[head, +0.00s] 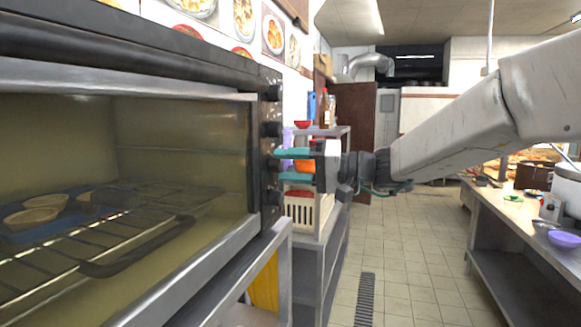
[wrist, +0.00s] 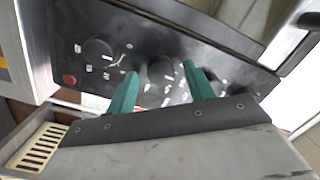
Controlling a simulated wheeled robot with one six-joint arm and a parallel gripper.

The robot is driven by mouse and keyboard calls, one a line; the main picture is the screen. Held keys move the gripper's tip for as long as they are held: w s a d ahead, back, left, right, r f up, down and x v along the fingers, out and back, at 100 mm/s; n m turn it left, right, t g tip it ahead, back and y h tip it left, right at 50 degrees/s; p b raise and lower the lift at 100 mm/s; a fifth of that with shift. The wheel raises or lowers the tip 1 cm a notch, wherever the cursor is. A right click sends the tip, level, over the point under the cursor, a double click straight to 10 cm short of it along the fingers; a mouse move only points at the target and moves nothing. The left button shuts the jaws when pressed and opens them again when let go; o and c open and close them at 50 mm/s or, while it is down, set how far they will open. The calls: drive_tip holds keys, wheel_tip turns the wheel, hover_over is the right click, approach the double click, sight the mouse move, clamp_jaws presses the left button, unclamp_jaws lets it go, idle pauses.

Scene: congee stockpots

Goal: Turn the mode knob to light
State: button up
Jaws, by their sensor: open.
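The oven's black control panel (wrist: 130,45) carries a row of round black knobs with white markings too small to read. My gripper (wrist: 160,82) is open, its two teal fingers on either side of the middle knob (wrist: 161,69). I cannot tell whether the fingers touch it, which way it points, or whether it is the mode knob. Another knob (wrist: 97,50) is left of the fingers. A third knob at the right is partly hidden behind the right finger. In the head view my gripper (head: 280,165) reaches left to the panel edge, between an upper knob (head: 271,129) and a lower knob (head: 273,197).
A red round light or button (wrist: 69,79) is on the panel. A metal shelf (head: 335,220) with a cream basket (head: 308,213) stands behind my gripper. The tiled aisle is clear.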

drive_tip(key=c, duration=1)
drive_tip(key=shift+m, duration=0.3)
drive_tip(key=m, duration=0.4)
drive_tip(key=shift+m, duration=0.3)
drive_tip(key=shift+f+m+t+y, duration=0.1)
drive_tip(key=shift+m+t+y, duration=0.25)
drive_tip(key=shift+m, duration=2.05)
drive_tip(key=o, duration=1)
